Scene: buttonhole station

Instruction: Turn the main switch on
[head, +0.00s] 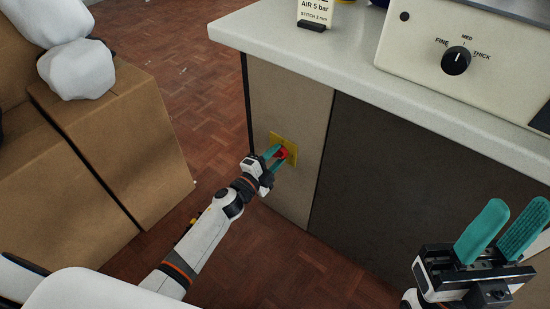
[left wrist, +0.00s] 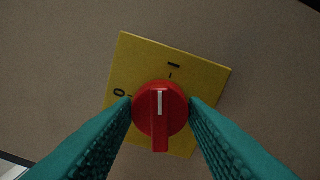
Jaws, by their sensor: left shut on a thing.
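The main switch is a red rotary knob (left wrist: 160,122) on a square yellow plate (left wrist: 190,68). The plate also shows in the head view (head: 290,141), on the beige side panel under the counter. In the left wrist view the plate looks tilted, with "0" at its left and "I" at its top. The knob's white line points straight up in the picture, between the two marks and nearer the "I". My left gripper (head: 280,154) is shut on the knob, one teal finger on each side. My right gripper (head: 503,222) is open and empty at the lower right.
The white counter (head: 300,60) overhangs the switch panel. A machine with a FINE-MED-THICK dial (head: 456,60) and a small "AIR 5 bar" card (head: 313,12) stand on it. Cardboard boxes (head: 140,150) stand at the left.

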